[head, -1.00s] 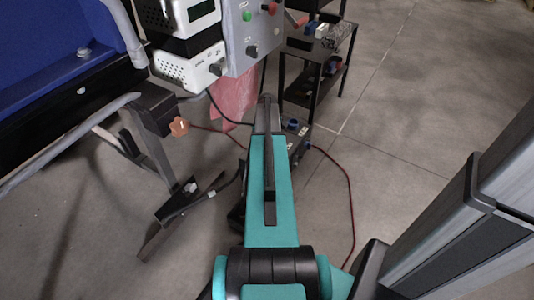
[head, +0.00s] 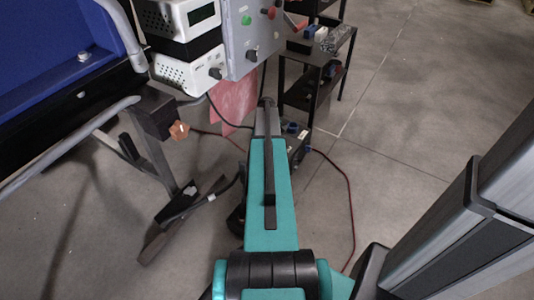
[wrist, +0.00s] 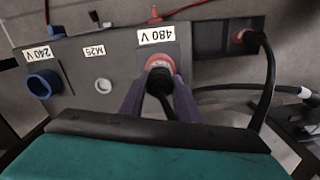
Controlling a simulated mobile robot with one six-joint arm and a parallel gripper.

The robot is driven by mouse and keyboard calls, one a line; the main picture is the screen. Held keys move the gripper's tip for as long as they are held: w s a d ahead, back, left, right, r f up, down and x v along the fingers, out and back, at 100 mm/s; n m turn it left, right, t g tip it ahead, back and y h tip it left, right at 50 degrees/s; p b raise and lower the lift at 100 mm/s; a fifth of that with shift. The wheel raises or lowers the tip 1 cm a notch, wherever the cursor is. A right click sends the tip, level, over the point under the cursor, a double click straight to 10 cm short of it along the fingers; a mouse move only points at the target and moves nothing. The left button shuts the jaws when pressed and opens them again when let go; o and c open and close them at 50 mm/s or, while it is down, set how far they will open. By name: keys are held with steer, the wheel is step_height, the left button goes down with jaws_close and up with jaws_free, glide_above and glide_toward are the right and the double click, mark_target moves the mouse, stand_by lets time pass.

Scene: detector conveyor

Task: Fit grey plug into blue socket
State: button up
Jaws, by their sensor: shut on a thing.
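In the wrist view the blue socket (wrist: 42,84) sits at the left of a grey panel, under a "240 V" label, and looks empty. My gripper (wrist: 162,78) is shut on a dark plug (wrist: 160,84) at the middle of the panel, in front of a red ring (wrist: 161,63) under the "480 V" label. The blue socket is well to the left of my gripper. I cannot tell whether the plug touches the red ring. In the head view my arm hides the gripper and plug; a blue spot shows on the low box (head: 292,127).
An unlabelled red connector (wrist: 244,38) with a thick black cable (wrist: 266,85) is at the panel's right. In the head view a black shelf (head: 315,75) stands behind, and a red cable (head: 347,180) lies on the floor.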

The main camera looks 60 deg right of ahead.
steer(key=shift+r, duration=0.1)
steer(key=shift+r+p, duration=0.45)
steer(key=shift+r, duration=0.35)
step_height(320, 180, up, 2)
steer(key=shift+r+p, duration=0.25)
steer(key=shift+p, duration=0.25)
steer(key=s+d+p, duration=0.1)
steer(key=s+p, duration=0.1)
steer(key=s, duration=1.4)
steer(key=shift+r+p, duration=0.35)
steer(key=shift+s, duration=0.1)
